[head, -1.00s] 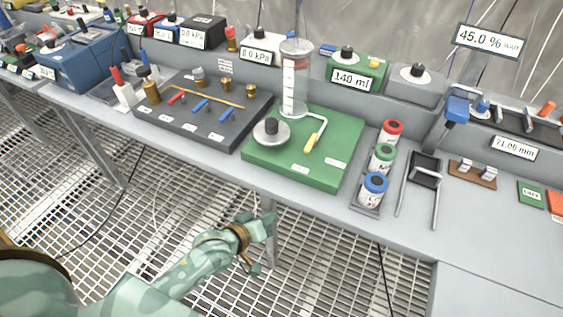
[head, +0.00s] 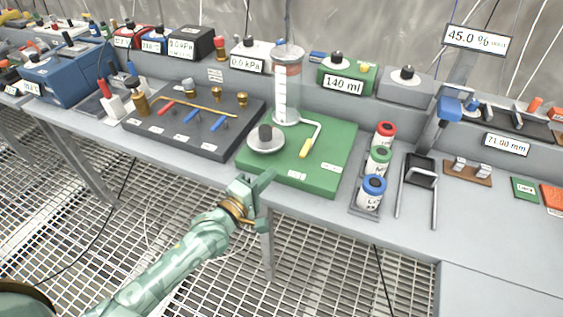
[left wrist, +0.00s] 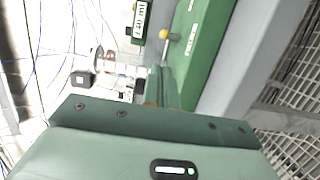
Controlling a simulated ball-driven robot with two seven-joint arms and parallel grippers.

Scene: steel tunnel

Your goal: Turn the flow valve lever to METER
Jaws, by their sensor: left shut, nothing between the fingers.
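The flow valve lever (head: 306,147) has a yellow grip and lies on the green base plate (head: 320,181), beside the foot of a clear upright cylinder (head: 287,95). Its grip points toward the plate's front. Small white labels lie on the plate, too small to read. My left gripper (head: 262,181) is shut and empty at the plate's front left edge, apart from the lever. In the left wrist view a yellow knob (left wrist: 163,34) shows beside the green plate (left wrist: 203,45), beyond the gripper body. My right gripper is not in view.
A dark board (head: 180,133) with small valves lies left. Open grating floor lies before the bench.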

